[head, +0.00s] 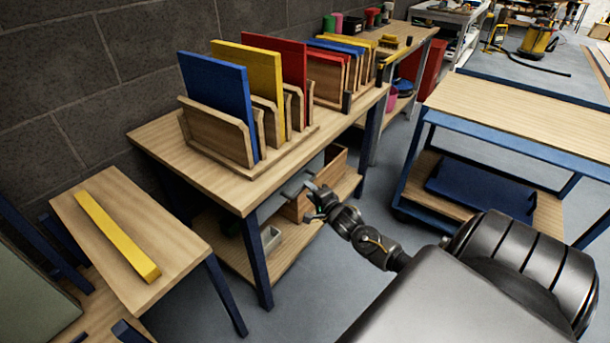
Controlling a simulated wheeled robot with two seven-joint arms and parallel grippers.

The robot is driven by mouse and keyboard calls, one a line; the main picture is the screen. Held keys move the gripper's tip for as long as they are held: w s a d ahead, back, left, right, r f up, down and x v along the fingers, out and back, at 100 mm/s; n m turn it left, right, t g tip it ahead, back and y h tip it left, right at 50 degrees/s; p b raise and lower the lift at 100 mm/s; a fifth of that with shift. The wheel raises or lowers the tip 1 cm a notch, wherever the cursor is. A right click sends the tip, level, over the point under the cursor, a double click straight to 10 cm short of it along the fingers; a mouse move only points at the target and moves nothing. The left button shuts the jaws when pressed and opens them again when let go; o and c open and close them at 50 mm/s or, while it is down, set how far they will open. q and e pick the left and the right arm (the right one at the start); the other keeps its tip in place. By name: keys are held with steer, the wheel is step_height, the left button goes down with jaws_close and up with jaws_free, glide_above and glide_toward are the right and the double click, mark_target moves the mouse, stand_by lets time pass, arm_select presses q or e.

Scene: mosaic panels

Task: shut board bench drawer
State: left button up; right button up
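The board bench (205,182) is a wooden-topped table with blue legs against the wall. Racks on it hold upright blue, yellow and red boards. Under its top, on the aisle side, a wooden drawer or box (334,166) shows, sticking out a little, with a grey piece beside it. My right gripper (312,191) is at the bench's front side, close to the grey piece and the drawer front. It is small and dark here; I cannot tell whether its fingers are open or touching the drawer. My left gripper is not in view.
A small table (180,250) with a yellow bar (115,235) stands at the left. A blue-framed workbench (510,115) stands at the right, with a blue piece on its lower shelf. Grey floor between the benches is free.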

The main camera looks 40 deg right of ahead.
arm_select(q)
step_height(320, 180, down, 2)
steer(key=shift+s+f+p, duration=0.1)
steer(key=shift+p, duration=0.25)
arm_select(e)
steer(key=v, duration=0.6)
